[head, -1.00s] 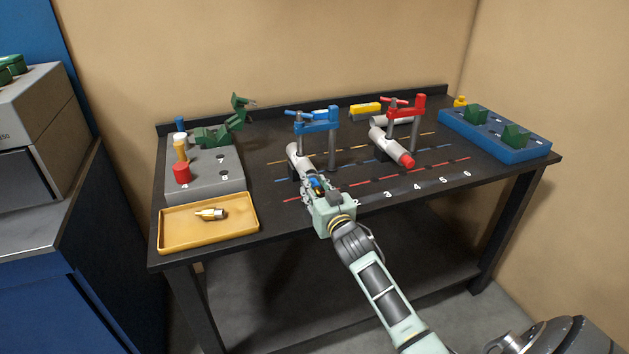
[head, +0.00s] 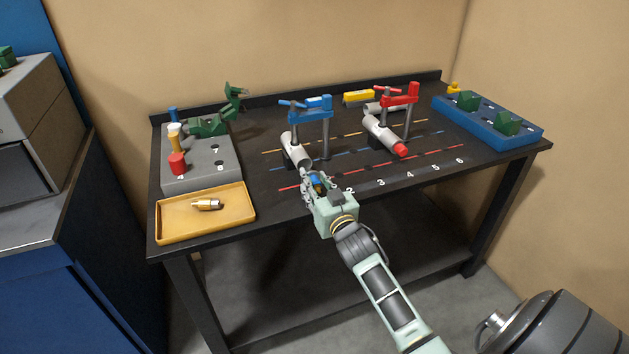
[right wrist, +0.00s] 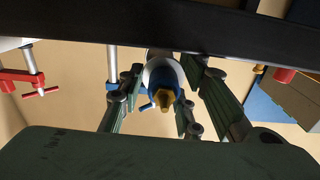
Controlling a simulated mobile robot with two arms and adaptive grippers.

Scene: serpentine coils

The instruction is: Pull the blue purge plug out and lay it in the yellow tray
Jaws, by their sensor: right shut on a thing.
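The blue purge plug (head: 318,184) is between the fingers of my right gripper (head: 309,187), which is shut on it. In the right wrist view the plug (right wrist: 159,96) shows as a blue body with a brass tip, held between the fingers. A grey pipe (head: 296,148) under the blue clamp lies just beyond the gripper. Its near end is visible, with a small gap to the plug. The yellow tray (head: 167,232) sits at the table's front left corner with a brass fitting (head: 207,204) in it. My left gripper is not in view.
A grey block (head: 201,178) with coloured plugs stands behind the tray. A blue clamp (head: 311,107) and a red clamp (head: 399,95) stand on the table. A second pipe has a red plug (head: 400,150). A blue rack (head: 490,128) is at right. The table between tray and gripper is clear.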

